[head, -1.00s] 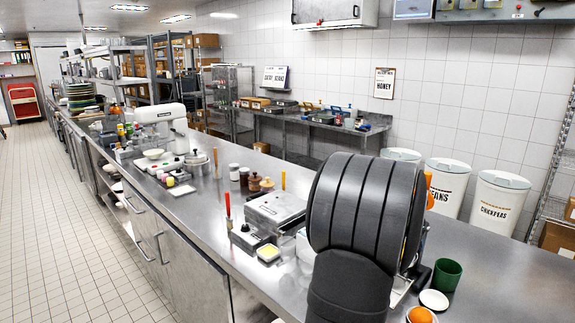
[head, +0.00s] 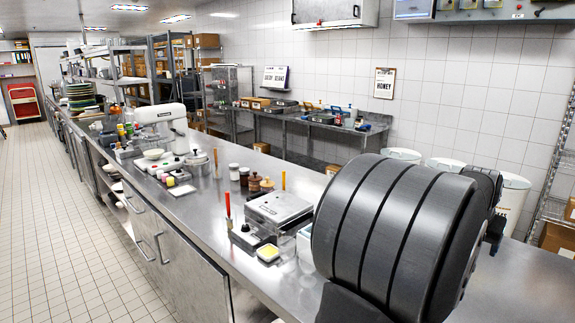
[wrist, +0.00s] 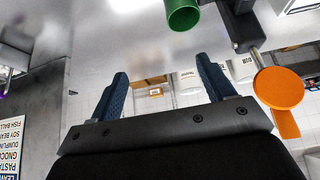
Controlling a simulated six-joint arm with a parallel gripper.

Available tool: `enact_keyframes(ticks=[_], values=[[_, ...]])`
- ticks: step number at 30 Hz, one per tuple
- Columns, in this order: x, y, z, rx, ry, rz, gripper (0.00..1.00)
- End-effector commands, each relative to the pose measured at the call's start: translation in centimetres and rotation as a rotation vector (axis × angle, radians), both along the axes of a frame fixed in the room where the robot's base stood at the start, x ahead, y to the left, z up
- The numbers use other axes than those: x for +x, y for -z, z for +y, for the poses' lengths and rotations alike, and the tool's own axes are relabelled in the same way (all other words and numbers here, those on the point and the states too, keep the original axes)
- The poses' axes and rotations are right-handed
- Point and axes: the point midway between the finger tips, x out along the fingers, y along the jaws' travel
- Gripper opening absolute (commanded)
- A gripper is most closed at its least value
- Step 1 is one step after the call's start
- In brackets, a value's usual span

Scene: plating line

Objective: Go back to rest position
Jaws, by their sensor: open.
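My gripper (wrist: 161,70) shows in the wrist view with its two dark blue fingers spread apart and nothing between them. A green cup (wrist: 182,14) is at the top of the wrist view, beyond the fingertips and apart from them. An orange disc (wrist: 280,90) by a metal rod is to the right of the fingers. In the head view my large grey arm fills the lower right and hides most of the gripper and the counter behind it.
The steel counter (head: 205,200) runs away to the left. A metal appliance (head: 279,207), a yellow-filled dish (head: 268,252) and a red-handled tool (head: 228,205) stand left of my arm. White bins (head: 514,195) stand behind it, partly hidden. The tiled floor (head: 75,210) is clear.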

Motion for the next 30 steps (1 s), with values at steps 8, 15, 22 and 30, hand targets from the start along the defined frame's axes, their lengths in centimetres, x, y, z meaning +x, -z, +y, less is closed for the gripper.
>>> enact_keyframes(ticks=[8,15,22,30], values=[[-2.7,0.8,-5.0,0.000,0.038,0.001,0.75],[-5.4,1.5,-9.0,0.001,0.067,0.000,0.75],[-8.2,2.2,-12.5,0.001,0.093,0.000,0.75],[-11.9,3.0,-16.4,0.002,0.124,0.000,0.75]])
